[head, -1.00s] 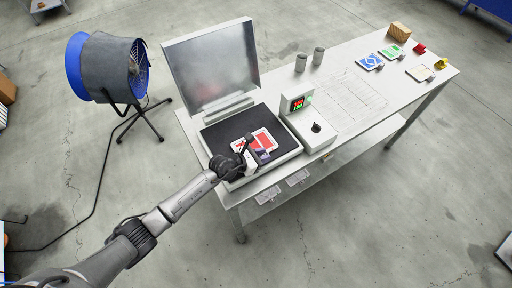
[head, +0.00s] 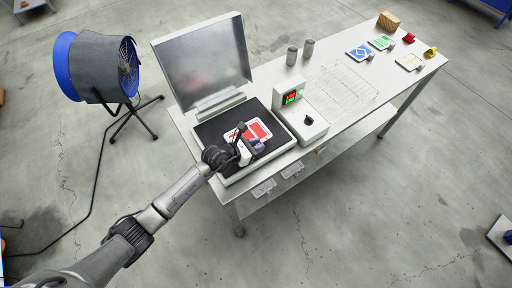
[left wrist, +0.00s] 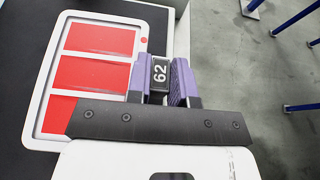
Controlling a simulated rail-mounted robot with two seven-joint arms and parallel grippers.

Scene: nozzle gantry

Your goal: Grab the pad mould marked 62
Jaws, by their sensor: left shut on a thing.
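The pad mould marked 62 is a white-framed plate with red panels (left wrist: 98,38); its black tag reading 62 (left wrist: 159,73) sits at its edge. In the head view the mould (head: 252,131) lies on the black bed of the press. My left gripper (left wrist: 160,82) is shut on the tag end, its purple-lined fingers on either side of the number. In the head view my left gripper (head: 248,148) is at the mould's near edge. The mould's near part is hidden behind the gripper in the left wrist view. My right gripper is not in view.
The press lid (head: 203,62) stands open behind the black bed (head: 212,133). A control box (head: 300,118) stands just right of the bed. Blue (head: 360,53), green (head: 381,43) and pale (head: 410,62) plates lie at the table's far right. A fan (head: 98,66) stands left.

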